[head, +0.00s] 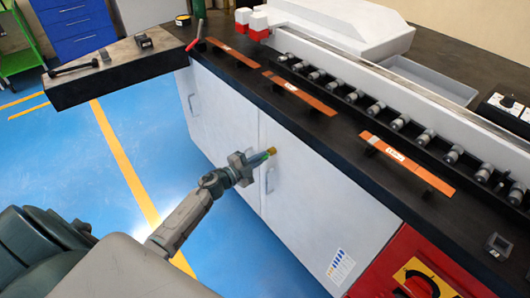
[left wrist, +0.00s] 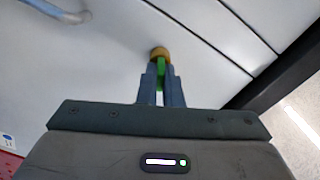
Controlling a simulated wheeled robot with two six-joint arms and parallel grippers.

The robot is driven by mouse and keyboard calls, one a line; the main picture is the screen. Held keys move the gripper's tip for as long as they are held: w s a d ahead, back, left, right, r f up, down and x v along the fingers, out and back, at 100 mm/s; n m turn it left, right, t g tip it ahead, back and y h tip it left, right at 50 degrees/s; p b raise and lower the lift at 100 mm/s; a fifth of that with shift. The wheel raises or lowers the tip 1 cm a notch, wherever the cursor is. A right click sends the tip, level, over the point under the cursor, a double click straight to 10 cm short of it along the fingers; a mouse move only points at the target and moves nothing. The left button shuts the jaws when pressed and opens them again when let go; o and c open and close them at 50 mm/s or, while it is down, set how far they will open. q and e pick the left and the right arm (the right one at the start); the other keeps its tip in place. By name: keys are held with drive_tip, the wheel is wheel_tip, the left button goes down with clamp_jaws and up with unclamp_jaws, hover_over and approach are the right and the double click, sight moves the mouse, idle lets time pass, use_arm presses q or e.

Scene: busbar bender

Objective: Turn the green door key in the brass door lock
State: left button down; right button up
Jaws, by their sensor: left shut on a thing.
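The brass door lock (head: 271,151) sits on the white cabinet door, close to the seam between two doors. It also shows in the left wrist view (left wrist: 159,53), straight ahead of the fingers. The green door key (left wrist: 161,75) is at the lock, between my left fingertips, and much of it is hidden by them. A bit of green also shows in the head view. My left gripper (head: 262,157) is shut on the key just in front of the lock. How far the key is turned I cannot tell. My right gripper is in neither view.
Metal door handles (head: 270,180) stick out near the lock. Above, the black worktop (head: 330,135) overhangs the cabinet and carries copper bars (head: 300,95) and a row of rollers (head: 375,108). A red panel (head: 410,262) is at lower right. Blue floor (head: 130,130) lies open at left.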

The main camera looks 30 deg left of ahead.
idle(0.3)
use_arm(q)
drive_tip(key=n+p, duration=0.5)
drive_tip(key=shift+r, duration=0.25)
drive_tip(key=shift+f+n+p, duration=0.3)
drive_tip(key=shift+n+p, duration=0.1)
drive_tip(key=shift+n, duration=0.2)
drive_tip(key=shift+r, duration=0.1)
